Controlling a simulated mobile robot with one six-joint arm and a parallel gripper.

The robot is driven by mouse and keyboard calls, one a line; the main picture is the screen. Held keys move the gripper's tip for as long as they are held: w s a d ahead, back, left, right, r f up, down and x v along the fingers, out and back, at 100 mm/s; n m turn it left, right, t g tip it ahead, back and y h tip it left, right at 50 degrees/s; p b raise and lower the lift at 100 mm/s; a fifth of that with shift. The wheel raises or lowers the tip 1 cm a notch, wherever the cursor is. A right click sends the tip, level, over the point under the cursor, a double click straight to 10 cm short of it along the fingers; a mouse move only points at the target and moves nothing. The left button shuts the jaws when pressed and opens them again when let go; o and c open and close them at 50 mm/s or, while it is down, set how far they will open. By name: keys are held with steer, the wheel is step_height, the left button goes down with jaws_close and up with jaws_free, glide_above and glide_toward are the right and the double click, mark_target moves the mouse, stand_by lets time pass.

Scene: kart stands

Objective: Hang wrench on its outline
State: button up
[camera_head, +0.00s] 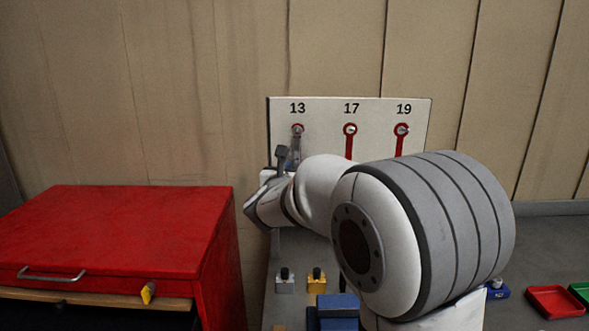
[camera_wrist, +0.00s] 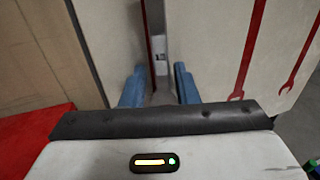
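A pale board (camera_head: 340,107) marked 13, 17 and 19 stands against the back wall. Red wrench outlines show under 17 (camera_head: 350,143) and 19 (camera_head: 401,140). A grey wrench (camera_head: 297,138) is at the peg under 13, upright, its ring end at the peg; my arm hides its lower part. In the wrist view my gripper (camera_wrist: 158,86) has its two blue fingers apart. The wrench's grey shaft (camera_wrist: 160,52) stands upright between them, over a red outline, with visible gaps on both sides.
A red cabinet (camera_head: 120,232) stands at left with a yellow tag on its front. Small silver (camera_head: 284,284) and yellow (camera_head: 317,282) blocks sit below the board. Red (camera_head: 556,301) and green trays lie at right. My arm covers the middle.

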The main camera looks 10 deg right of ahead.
steer(key=shift+o, duration=1.1)
steer(key=shift+r, duration=0.1)
steer(key=b+v, duration=0.1)
steer(key=v, duration=0.6)
steer(key=s+d+f+m+g, duration=0.5)
steer(key=s+f+m, duration=0.1)
steer(key=s+m, duration=0.2)
steer(key=s+d+f+m+g, duration=0.5)
steer(key=s+d+m, duration=0.1)
steer(key=s+m, duration=0.3)
steer(key=s+f+m+g+y, duration=0.1)
steer(key=s+m, duration=0.1)
steer(key=s+a+f+m+g+y, duration=0.1)
steer(key=s+f+m, duration=0.1)
steer(key=s, duration=0.1)
steer(key=s+a+f+m+g+y, duration=0.1)
steer(key=s+f+m, duration=0.1)
steer(key=s+m, duration=0.1)
steer(key=shift+s+a+f, duration=0.15)
steer(key=shift+s+f, duration=0.05)
steer(key=s+a+f+m+y, duration=0.2)
steer(key=s+a+m+y, duration=0.2)
steer(key=s+a+m, duration=0.1)
steer(key=shift+a+f+m+g+y, duration=0.2)
steer(key=shift+a+m+g+y, duration=0.15)
steer(key=shift+m, duration=0.55)
